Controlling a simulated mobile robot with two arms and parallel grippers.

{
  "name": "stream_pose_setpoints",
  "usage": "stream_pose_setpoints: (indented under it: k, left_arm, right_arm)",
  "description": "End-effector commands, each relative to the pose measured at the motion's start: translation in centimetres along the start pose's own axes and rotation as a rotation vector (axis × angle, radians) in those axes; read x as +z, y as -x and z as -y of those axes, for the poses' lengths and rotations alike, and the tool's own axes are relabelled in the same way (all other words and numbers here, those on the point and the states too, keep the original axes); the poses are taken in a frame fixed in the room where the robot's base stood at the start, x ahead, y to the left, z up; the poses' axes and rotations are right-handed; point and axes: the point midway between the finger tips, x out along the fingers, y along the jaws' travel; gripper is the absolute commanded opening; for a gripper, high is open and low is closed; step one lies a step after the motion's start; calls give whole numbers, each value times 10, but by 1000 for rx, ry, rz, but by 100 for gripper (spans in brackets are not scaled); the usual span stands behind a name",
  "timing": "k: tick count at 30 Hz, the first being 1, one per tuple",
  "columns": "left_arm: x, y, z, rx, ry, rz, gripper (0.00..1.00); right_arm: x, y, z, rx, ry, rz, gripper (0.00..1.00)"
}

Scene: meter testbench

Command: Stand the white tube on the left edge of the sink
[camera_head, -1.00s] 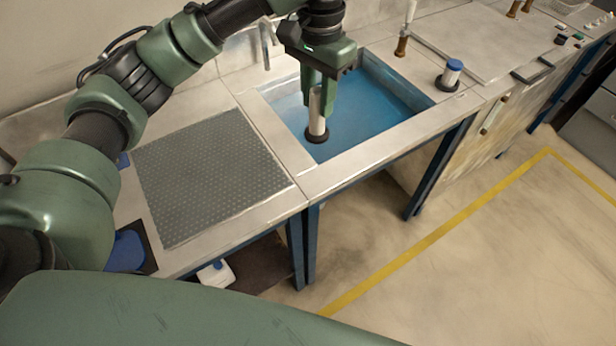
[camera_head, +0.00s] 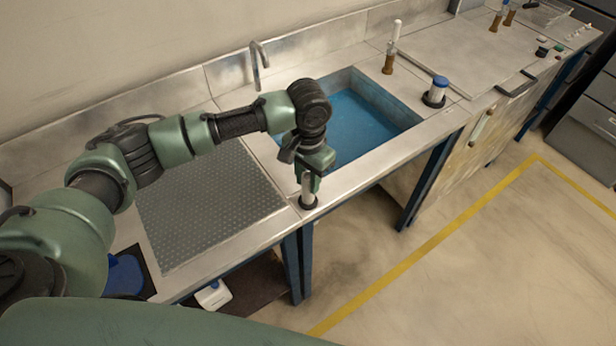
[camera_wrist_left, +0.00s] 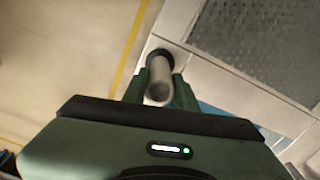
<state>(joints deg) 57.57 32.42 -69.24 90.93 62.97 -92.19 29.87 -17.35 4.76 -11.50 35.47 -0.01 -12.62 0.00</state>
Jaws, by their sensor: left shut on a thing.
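The white tube (camera_head: 307,193) has a dark round base and stands upright in my left gripper (camera_head: 309,180), which is shut on it. In the left wrist view the tube (camera_wrist_left: 158,82) shows between the two green fingers, its dark base towards the pale counter edge. The sink (camera_head: 408,116) is a metal basin with a blue inside. The tube's base is at the near left corner of the sink rim, close to the front edge. I cannot tell whether the base touches the surface. My right gripper is not in view.
A grey dimpled mat (camera_head: 205,210) lies left of the sink. A faucet (camera_head: 258,62) stands behind it. A blue-capped cylinder (camera_head: 437,90) and a white-topped brown stick (camera_head: 389,62) stand on the right. The floor in front is clear, with a yellow line (camera_head: 440,238).

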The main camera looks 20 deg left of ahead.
Motion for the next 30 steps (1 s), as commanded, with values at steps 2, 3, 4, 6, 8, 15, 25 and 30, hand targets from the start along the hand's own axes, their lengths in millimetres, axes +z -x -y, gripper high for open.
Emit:
stream_pose_setpoints:
  k: [2, 3, 4, 6, 8, 15, 25, 30]
  left_arm:
    - [0, -2, 0, 0, 0, 0, 0]
    - [0, -2, 0, 0, 0, 0, 0]
    - [0, -2, 0, 0, 0, 0, 0]
    - [0, -2, 0, 0, 0, -1, 0]
    - [0, -2, 0, 0, 0, 0, 0]
    - [0, -4, 0, 1, 0, 0, 50]
    - [-1, 0, 0, 0, 0, -2, 50]
    - [-1, 23, 0, 0, -1, -5, 50]
  right_arm:
    - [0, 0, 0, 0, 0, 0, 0]
    - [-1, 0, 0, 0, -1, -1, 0]
    - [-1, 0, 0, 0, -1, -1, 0]
    - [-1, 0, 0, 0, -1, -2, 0]
    - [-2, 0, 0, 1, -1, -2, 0]
    - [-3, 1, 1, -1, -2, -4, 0]
    - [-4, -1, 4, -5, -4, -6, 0]
    - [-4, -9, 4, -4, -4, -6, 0]
